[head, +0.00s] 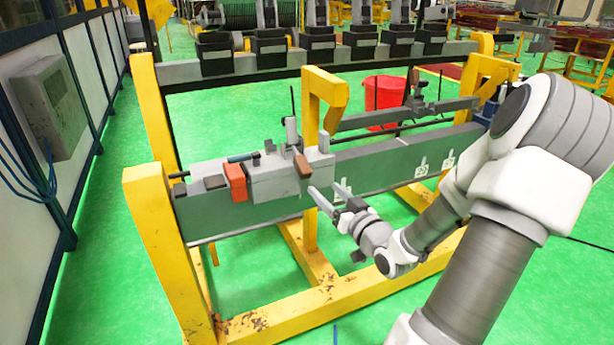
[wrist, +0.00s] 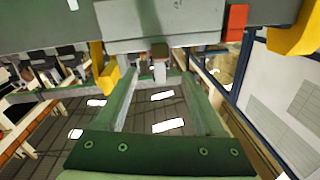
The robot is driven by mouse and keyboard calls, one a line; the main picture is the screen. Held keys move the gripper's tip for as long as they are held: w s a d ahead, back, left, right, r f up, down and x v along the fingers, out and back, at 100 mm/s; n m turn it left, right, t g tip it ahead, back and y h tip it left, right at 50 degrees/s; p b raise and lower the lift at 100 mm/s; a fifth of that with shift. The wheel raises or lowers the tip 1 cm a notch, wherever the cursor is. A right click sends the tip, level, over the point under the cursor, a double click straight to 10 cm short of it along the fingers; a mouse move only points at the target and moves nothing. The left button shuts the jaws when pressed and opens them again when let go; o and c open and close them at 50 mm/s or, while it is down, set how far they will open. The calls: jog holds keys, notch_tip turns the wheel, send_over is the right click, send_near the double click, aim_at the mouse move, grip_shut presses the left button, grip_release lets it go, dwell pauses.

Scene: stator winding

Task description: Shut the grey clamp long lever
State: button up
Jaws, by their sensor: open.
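The grey clamp (head: 285,178) is a block on the long green-grey beam, near the beam's left end. A lever with a brown grip (head: 302,166) points down at the block's front right. A grey upright piece (head: 291,131) stands above it; I cannot tell which of these is the long lever. My gripper (head: 325,188) is open and empty, just in front of and right of the clamp. In the wrist view the brown grip (wrist: 160,50) shows just beyond the fingertips, in line with the gap of my gripper (wrist: 158,82). No contact is visible.
An orange block (head: 235,182) sits left of the clamp. The beam (head: 370,165) rests on a yellow frame (head: 155,235) with an upright post (head: 322,100) behind the clamp. A red bucket (head: 385,95) stands behind. Green floor is open at the left.

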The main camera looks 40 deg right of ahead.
aim_at(308, 174)
jog(key=w, duration=0.3)
jog(key=w+d+b, duration=0.1)
jog(key=w, duration=0.3)
jog(key=w+b, duration=0.1)
jog(key=w, duration=0.2)
jog(key=shift+w+d, duration=0.15)
jog(key=shift+d, duration=0.1)
grip_shut()
dwell(0.9)
